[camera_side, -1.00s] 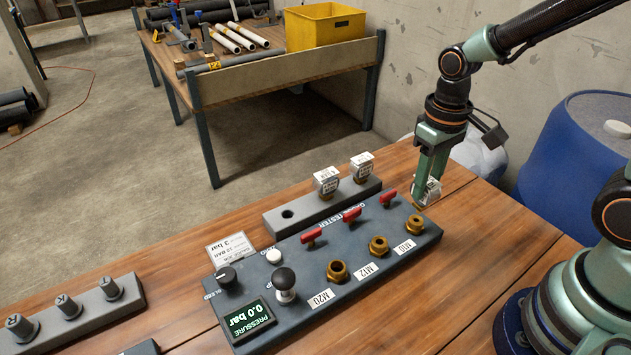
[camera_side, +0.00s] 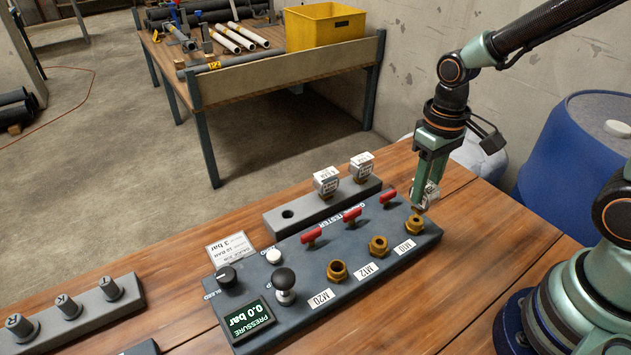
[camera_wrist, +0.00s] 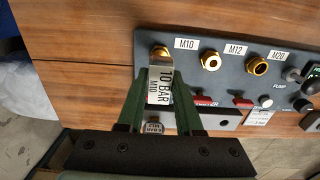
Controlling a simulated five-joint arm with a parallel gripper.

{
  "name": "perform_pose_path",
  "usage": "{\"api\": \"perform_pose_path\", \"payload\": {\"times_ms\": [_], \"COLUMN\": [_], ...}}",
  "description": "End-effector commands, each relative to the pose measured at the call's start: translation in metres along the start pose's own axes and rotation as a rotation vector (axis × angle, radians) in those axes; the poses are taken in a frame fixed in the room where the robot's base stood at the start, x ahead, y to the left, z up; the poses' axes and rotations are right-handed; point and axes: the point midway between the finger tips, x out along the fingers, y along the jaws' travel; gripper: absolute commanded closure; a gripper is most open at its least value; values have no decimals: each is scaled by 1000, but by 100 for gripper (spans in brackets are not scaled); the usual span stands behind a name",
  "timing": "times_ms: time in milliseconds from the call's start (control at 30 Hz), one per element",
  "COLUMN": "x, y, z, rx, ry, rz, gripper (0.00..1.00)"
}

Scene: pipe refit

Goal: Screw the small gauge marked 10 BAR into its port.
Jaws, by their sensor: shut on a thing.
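My gripper (camera_side: 427,196) is shut on the small 10 BAR gauge (camera_wrist: 160,86), whose white label also reads M10 in the wrist view. In the side view the gauge is upright, with its brass stem just above the M10 port (camera_side: 414,225), the rightmost brass port on the dark tester block (camera_side: 304,315). Stem and port look very close; I cannot tell whether they touch. In the wrist view the gauge hides most of that port. The display (camera_side: 249,319) reads 0.0 bar.
The M12 port (camera_side: 378,247) and M20 port (camera_side: 337,271) stand open beside it. Red valve handles (camera_side: 352,214) line the block's back edge. Behind, a grey rack (camera_side: 300,213) holds two other gauges (camera_side: 326,181) and has one empty hole. A blue barrel (camera_side: 570,160) stands right.

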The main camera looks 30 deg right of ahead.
Motion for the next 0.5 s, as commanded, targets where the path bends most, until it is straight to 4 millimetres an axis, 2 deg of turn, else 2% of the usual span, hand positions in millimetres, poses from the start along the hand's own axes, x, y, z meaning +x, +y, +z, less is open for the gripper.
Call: {"api": "perform_pose_path", "payload": {"times_ms": [500], "x": [7], "y": [0], "z": [0], "rx": [0], "ry": [1], "rz": [0], "gripper": [100]}}
